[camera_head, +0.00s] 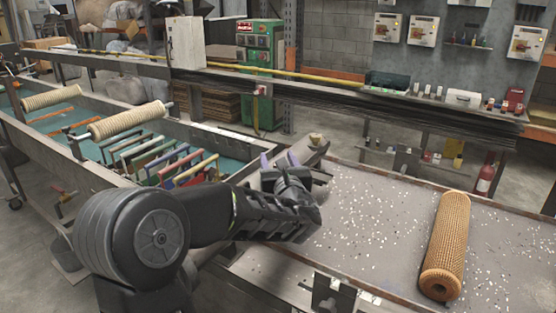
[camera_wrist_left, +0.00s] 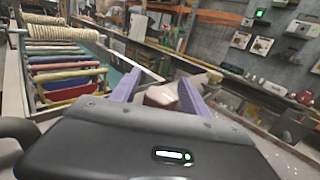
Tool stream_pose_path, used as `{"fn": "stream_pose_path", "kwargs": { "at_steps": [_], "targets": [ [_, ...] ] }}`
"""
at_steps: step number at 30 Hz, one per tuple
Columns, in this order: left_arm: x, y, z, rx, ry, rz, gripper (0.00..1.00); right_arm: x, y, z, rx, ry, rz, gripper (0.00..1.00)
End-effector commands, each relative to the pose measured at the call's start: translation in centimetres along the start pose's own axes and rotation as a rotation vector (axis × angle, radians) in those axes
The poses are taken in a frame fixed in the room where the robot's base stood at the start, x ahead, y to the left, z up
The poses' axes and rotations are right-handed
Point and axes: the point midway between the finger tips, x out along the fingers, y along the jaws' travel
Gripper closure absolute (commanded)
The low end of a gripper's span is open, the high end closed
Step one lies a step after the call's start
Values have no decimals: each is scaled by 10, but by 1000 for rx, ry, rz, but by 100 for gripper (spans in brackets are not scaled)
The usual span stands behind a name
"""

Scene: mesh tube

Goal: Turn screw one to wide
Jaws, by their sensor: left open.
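A small beige knob (camera_head: 316,138), possibly a screw head, sits on a grey metal bracket (camera_head: 308,153) where the blue-lined trough meets the grey table. I cannot tell whether it is screw one, and no label shows. My left gripper (camera_head: 279,158) is open, with its two purple fingers just left of the knob. In the left wrist view, the fingers stand apart (camera_wrist_left: 158,90) with a pale brownish block (camera_wrist_left: 162,96) visible between or behind them. I cannot tell whether they touch it. My right gripper is not in view.
The trough (camera_head: 75,165) at left holds several coloured frames (camera_head: 160,158) and two cream rollers (camera_head: 128,120). An orange mesh tube (camera_head: 446,245) lies on the speckled grey table (camera_head: 370,225) at right. A long rail (camera_head: 330,88) runs behind. The table's middle is clear.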

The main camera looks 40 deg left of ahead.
Motion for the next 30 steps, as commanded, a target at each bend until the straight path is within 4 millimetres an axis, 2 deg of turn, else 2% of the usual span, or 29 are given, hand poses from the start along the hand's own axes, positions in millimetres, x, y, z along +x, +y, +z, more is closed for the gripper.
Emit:
{"fn": "stream_pose_path", "kwargs": {
  "at_steps": [2,20,30],
  "targets": [
    [0,0,0,0,0,0,51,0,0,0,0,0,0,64],
    [0,0,0,0,0,0,100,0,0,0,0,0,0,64],
    [-1,0,0,-1,1,9,100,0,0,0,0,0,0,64]
  ]
}}
